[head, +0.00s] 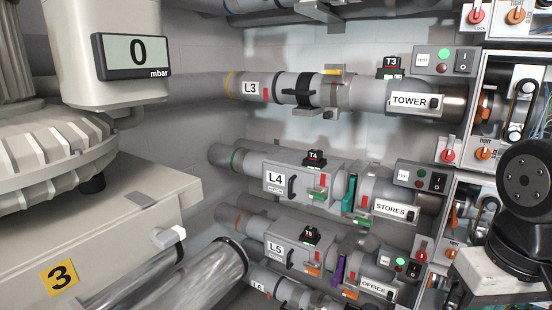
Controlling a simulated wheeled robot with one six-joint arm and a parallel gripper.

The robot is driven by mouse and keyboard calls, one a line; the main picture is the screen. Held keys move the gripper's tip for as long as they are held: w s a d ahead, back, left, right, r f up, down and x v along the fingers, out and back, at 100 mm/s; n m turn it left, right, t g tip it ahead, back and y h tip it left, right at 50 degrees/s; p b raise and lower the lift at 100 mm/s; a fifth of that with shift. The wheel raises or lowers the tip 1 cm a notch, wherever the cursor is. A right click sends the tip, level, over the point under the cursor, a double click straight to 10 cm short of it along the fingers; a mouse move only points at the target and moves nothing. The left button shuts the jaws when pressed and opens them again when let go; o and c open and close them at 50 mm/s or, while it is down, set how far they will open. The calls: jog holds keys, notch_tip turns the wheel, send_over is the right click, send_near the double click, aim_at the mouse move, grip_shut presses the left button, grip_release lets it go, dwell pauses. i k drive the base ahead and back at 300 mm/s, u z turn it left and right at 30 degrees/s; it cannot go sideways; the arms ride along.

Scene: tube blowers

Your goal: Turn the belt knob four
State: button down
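Orange knobs beside red ones sit on the panels at the right edge. One orange knob (484,154) is at the level between the TOWER and STORES pipes, with small print above it that seems to read TIGHT. Another orange knob (517,15) is at the top right, and a third (452,254) is lower, near the OFFICE line. No knob shows a readable number four, so I cannot tell which is the belt knob four. Open cabinets with belts and pulleys (518,105) stand beside the knobs. My gripper is not in view.
A large blower with a display (138,52) reading 0 mbar stands at left on a base with a yellow label 3 (60,277). Pipes L3 (262,88), L4 (330,180) and L5 (280,230) fill the middle. My black arm joint covers part of the right edge.

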aim_at(450, 254)
jog(key=z, duration=2.2)
jog(key=k, duration=1.1)
jog(key=u, duration=1.05)
jog(key=i, duration=0.5)
jog(key=u, duration=0.05)
